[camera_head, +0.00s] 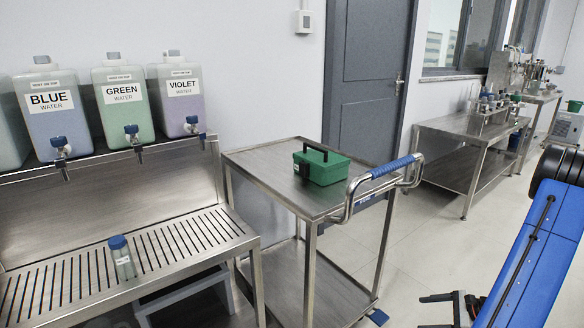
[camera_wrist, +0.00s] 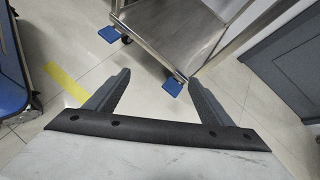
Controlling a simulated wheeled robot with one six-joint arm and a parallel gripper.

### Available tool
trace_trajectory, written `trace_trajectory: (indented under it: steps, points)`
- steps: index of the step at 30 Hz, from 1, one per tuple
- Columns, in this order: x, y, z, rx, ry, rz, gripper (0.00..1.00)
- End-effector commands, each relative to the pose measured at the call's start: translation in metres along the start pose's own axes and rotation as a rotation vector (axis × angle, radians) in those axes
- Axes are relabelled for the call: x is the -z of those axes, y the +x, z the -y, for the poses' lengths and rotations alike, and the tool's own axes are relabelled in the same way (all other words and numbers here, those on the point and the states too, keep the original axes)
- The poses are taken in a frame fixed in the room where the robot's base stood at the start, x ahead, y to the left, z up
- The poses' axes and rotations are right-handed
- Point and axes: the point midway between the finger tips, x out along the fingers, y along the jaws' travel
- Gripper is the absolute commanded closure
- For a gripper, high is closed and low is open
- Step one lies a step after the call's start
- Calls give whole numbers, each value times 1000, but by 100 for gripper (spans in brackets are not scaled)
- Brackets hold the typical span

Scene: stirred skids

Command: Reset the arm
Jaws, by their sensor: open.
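My gripper (camera_wrist: 158,82) is open and empty in the wrist view. Its two dark fingers stand wide apart above the tiled floor, with nothing between them but floor and the cart's lower part beyond. In the head view, part of my gripper (camera_head: 446,298) shows low at the right, near the floor and to the right of the cart. My blue arm (camera_head: 540,250) fills the right edge of that view.
A steel cart (camera_head: 255,163) with a blue-wrapped handle (camera_head: 397,167) carries a green box (camera_head: 322,168). At left, water jugs stand over a slatted bench (camera_head: 190,245) holding a small blue-capped bottle (camera_head: 122,260). Another steel table (camera_head: 455,125) stands behind. Floor between is clear.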

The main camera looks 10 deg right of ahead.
Motion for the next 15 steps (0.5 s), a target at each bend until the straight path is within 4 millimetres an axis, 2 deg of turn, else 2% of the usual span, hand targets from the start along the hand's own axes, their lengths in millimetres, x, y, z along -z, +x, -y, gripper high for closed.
trace_trajectory:
  steps: [1,3,10,15]
  points:
    - [-20,1,3,-28,-52,-7,25]
    - [-45,2,4,-67,-116,-14,25]
    - [-123,4,-1,-191,-329,-41,25]
    - [-176,5,-12,-279,-485,-62,25]
